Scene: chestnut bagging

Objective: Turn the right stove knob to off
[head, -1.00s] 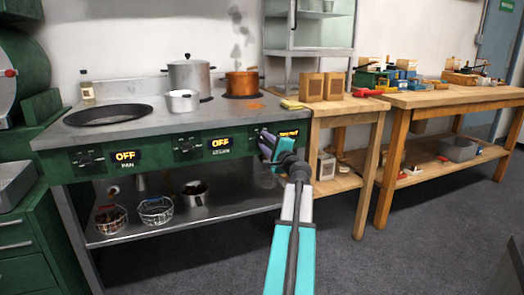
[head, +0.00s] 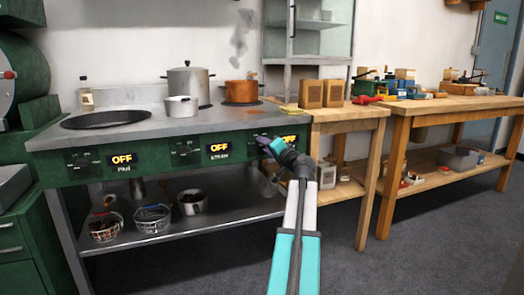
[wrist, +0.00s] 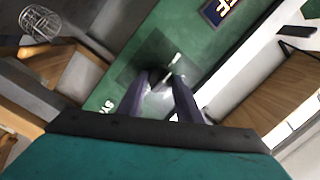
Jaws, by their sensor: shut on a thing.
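The green stove front (head: 240,164) has three knobs in a row. The right stove knob (wrist: 165,78) shows between my fingertips in the wrist view; my gripper hides it in the head view. My gripper (head: 264,142) is shut on this knob, and it also shows in the wrist view (wrist: 160,84). The right display (head: 290,138) is lit beside the knob, with short yellow letters that look like OFF; it is cut off in the wrist view (wrist: 218,10). The left display (head: 123,160) and middle display (head: 219,148) read OFF.
A copper pot (head: 241,91) stands at the stove's back right, with grey wisps above it. A steel pot (head: 190,84) and a smaller pan (head: 181,106) stand beside it. Wire baskets (head: 152,218) sit on the lower shelf. A wooden table (head: 345,114) adjoins on the right.

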